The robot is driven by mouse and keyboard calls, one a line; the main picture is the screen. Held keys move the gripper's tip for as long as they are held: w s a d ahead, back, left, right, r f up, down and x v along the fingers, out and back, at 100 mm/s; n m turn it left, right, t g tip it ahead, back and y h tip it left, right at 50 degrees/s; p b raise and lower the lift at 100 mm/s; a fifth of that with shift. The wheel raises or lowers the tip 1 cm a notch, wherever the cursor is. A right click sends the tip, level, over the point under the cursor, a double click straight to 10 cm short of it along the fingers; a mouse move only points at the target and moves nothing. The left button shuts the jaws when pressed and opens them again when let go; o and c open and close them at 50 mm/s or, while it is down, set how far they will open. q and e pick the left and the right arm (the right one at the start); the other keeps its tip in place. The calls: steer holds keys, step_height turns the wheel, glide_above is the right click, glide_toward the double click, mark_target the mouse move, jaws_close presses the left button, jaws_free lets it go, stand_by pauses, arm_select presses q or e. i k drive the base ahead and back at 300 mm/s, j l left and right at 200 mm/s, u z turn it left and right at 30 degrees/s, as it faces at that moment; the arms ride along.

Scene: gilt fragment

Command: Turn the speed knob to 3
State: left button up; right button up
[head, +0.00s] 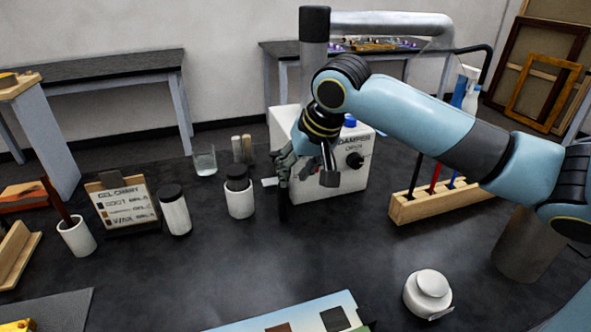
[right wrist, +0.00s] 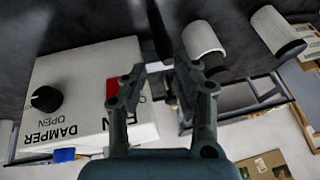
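A white control box (head: 335,182) stands on the dark bench at centre. Its front carries a black round knob (head: 355,160) under the words DAMPER and OPEN. In the right wrist view the box (right wrist: 85,75) appears upside down, with the damper knob (right wrist: 45,98), a red patch (right wrist: 113,90) and a partly covered FAN label. No knob marked for speed can be made out; my gripper hides part of the box front. My right gripper (head: 305,170) is in front of the box's left part. In the right wrist view its fingers (right wrist: 158,80) are apart with nothing between them. My left gripper is out of view.
Left of the box stand a dark-lidded white jar (head: 239,203), another jar (head: 175,215) and a glass beaker (head: 205,163). A wooden rack (head: 410,210) with upright tools stands to the right. A white round container (head: 428,295) is at front right.

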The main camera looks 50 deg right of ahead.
mark_target(350, 122)
steer(key=k+j, duration=0.1)
steer(key=k, duration=0.65)
steer(key=k+j, duration=0.1)
steer(key=k, duration=0.6)
